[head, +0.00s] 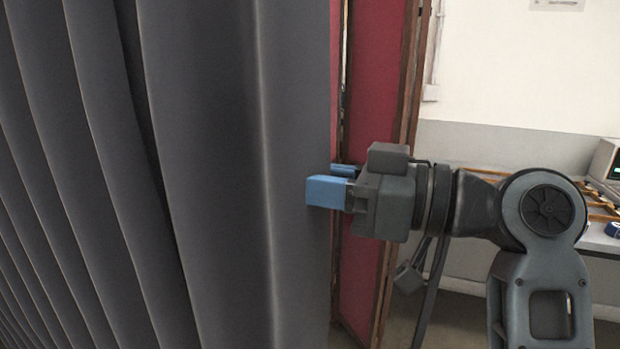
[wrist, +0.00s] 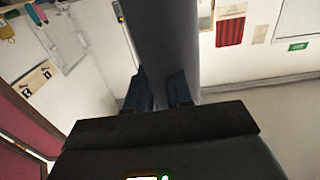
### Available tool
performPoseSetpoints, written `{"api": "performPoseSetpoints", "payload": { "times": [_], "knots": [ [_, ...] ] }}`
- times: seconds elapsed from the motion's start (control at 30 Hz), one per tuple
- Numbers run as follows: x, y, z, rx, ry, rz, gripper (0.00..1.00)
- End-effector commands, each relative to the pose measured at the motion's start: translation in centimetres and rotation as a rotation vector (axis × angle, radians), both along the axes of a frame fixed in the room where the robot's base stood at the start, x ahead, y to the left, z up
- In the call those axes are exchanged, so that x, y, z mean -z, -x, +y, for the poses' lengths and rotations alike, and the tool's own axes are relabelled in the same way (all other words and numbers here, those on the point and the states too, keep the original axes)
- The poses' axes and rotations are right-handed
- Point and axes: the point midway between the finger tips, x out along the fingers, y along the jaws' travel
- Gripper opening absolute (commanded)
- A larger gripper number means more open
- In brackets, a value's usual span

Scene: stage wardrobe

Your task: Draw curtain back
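A dark grey pleated curtain (head: 215,130) fills the left half of the head view and hangs in long vertical folds. Its right edge is near my gripper (head: 335,182). One blue finger lies in front of the curtain near that edge. The other finger is behind, and its tip is hidden by the curtain. In the wrist view the curtain edge (wrist: 165,40) runs down between the two fingertips (wrist: 160,85). The fingers stand on either side of the cloth, but whether they press on it cannot be told.
A red panel (head: 375,95) with a brown frame stands just behind my gripper. A grey-topped counter (head: 590,236) with wooden frames and a device (head: 606,160) is at the right. The wrist view shows a pale wall with a red hanging cloth (wrist: 230,28) and a green sign (wrist: 298,46).

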Motion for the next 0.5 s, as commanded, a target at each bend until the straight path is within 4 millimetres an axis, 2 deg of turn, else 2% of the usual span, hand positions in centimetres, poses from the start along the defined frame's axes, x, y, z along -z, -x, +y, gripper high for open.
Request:
{"api": "performPoseSetpoints", "payload": {
  "times": [0.03, 0.2, 0.5],
  "knots": [
    [0.00, 0.00, -0.01, 0.000, 0.000, 0.000, 0.16],
    [0.00, 0.01, -0.01, 0.000, 0.000, 0.000, 0.00],
    [0.00, 0.02, 0.00, 0.000, 0.000, 0.000, 0.00]
  ]
}}
